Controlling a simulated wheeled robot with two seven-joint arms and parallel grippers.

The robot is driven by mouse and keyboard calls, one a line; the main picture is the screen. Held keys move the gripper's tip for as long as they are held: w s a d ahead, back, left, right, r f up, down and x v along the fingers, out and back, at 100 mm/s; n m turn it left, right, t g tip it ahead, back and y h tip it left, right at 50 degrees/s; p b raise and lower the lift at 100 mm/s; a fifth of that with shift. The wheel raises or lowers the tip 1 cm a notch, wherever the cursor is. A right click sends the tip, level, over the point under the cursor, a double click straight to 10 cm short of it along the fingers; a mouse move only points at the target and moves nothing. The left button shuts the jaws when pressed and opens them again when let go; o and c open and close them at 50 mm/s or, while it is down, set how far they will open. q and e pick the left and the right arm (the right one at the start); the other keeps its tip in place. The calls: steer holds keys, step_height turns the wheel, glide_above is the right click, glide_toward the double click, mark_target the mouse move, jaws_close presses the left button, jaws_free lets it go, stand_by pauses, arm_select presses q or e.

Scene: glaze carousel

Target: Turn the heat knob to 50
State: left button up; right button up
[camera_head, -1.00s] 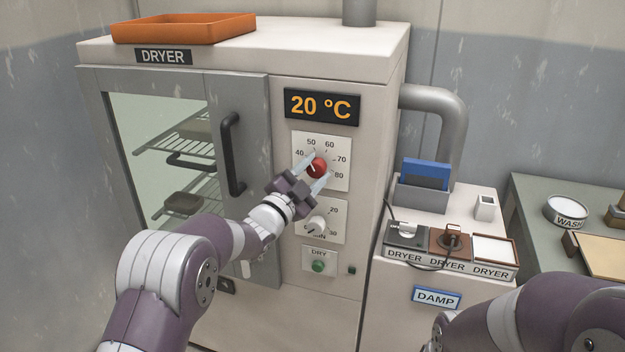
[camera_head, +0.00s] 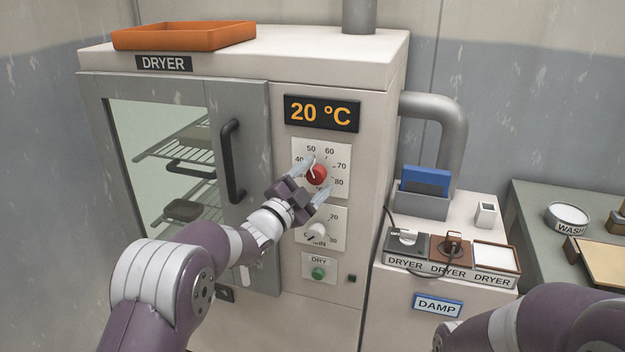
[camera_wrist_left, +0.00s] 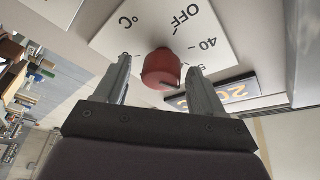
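The red heat knob (camera_head: 317,175) sits on a white dial plate (camera_head: 338,150) on the dryer front, below a display (camera_head: 321,113) reading 20 °C. My left gripper (camera_head: 317,178) is at this knob, its fingers apart, one on each side. In the left wrist view the knob (camera_wrist_left: 161,70) lies between the fingertips (camera_wrist_left: 160,72) with a narrow gap on both sides, so the gripper is open around it. The plate appears turned there, with OFF and 40 readable and 50 partly hidden by a finger. I cannot tell the knob's exact setting. My right gripper is out of view.
Below are a white timer knob (camera_head: 317,232) and a green DRY button (camera_head: 318,273). The dryer door handle (camera_head: 232,160) stands out left of the dial. A side cabinet on the right carries switches (camera_head: 405,240) and a blue-filled holder (camera_head: 423,203).

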arm_select(q)
steer(key=b+v, duration=0.1)
steer(key=v, duration=1.1)
steer(key=shift+s+a+b, duration=0.25)
steer(key=shift+s+b, duration=0.05)
steer(key=shift+f, duration=0.1)
